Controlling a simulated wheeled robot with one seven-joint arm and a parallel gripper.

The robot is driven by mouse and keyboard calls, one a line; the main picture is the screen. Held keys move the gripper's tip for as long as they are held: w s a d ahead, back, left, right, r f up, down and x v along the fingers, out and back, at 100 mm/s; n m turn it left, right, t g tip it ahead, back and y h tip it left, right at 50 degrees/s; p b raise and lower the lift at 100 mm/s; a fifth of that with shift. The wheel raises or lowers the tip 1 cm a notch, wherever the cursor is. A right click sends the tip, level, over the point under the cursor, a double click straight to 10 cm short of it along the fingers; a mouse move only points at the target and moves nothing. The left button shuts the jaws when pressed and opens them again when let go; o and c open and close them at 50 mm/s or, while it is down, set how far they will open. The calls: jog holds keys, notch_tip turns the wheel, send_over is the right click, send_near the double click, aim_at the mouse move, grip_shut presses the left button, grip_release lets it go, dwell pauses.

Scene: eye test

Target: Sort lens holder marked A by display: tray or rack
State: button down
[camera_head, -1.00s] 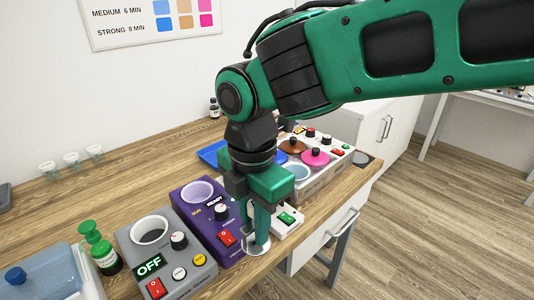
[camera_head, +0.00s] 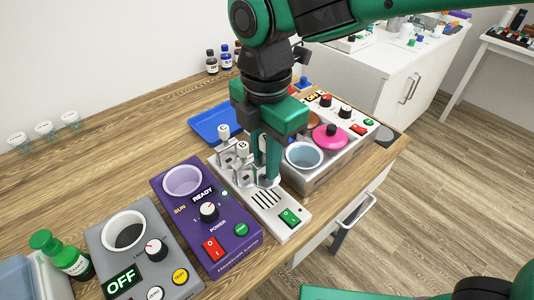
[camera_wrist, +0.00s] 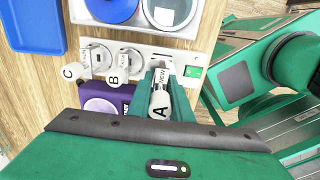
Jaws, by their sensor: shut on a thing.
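My gripper (camera_head: 268,180) is shut on the lens holder marked A (camera_wrist: 159,107), which has a white knob and a stem label reading NEW. Its pale lower part shows by my fingertips in the head view, over the white slotted unit (camera_head: 293,232); I cannot tell if it touches. Holders B (camera_wrist: 113,74) and C (camera_wrist: 73,72) stand beside it in a row; they also show left of my gripper in the head view. A blue tray (camera_head: 207,128) lies behind. The purple unit's display (camera_head: 203,194) reads READY; the grey unit's display (camera_head: 122,283) reads OFF.
A heater box with a pink lid (camera_head: 329,137) and a blue-lined pot (camera_head: 304,156) stands close right of my gripper. A green-capped bottle (camera_head: 70,258) is at front left. Several small glasses (camera_head: 45,130) stand at far left. The wood between is clear.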

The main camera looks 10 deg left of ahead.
aim_at(265, 180)
jog(key=shift+s+f, duration=0.1)
jog(key=shift+f, duration=2.9)
jog(key=shift+f, duration=0.3)
jog(key=c, duration=1.2)
grip_release()
jog(key=shift+s, duration=0.1)
jog(key=shift+r, duration=0.1)
jog(key=shift+r, duration=2.95)
